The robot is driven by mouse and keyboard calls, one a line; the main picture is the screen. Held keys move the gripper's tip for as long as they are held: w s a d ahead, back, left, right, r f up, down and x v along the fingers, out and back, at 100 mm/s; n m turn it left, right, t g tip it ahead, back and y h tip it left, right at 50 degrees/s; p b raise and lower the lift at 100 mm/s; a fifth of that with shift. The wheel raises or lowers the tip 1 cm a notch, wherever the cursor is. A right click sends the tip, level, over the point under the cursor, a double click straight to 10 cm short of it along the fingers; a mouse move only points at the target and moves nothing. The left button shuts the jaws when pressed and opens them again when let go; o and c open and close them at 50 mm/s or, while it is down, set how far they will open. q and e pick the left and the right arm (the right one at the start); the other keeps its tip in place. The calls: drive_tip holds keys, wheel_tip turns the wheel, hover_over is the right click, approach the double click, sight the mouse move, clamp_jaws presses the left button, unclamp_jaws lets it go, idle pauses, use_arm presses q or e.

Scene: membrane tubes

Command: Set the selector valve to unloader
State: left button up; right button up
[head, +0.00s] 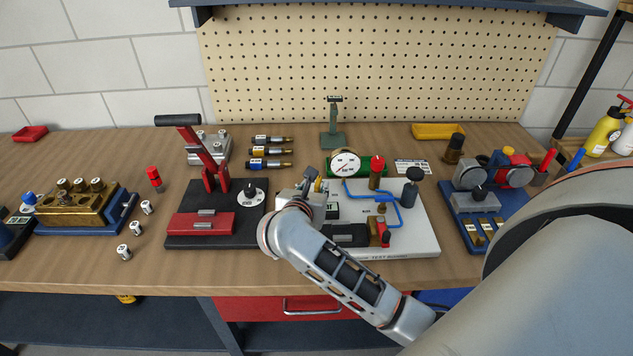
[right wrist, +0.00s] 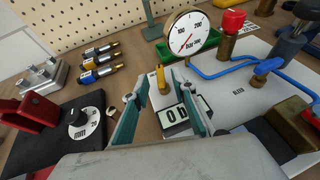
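A white board (head: 421,232) carries a round pressure gauge (head: 345,163), a red-capped brass valve (head: 377,168) and blue pipes. A small valve with a blue handle (right wrist: 268,66) sits on the pipe line in the right wrist view; it looks like the selector valve, but its setting marks are too small to read. My right gripper (right wrist: 165,112) is open above the board's left side. Its teal fingers stand apart on either side of a thin brass post (right wrist: 163,82) and a black-framed counter (right wrist: 184,117); contact cannot be told. My left gripper is out of view.
Left of the board is a black base (head: 180,240) with a red lever press and a dial knob (head: 251,195). Several cartridges (head: 270,152) lie behind it. A blue-based fixture (head: 485,222) stands at right.

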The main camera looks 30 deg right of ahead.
sight(318, 186)
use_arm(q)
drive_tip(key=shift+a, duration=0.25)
use_arm(e)
drive_tip(key=shift+x, duration=1.45)
clamp_jaws()
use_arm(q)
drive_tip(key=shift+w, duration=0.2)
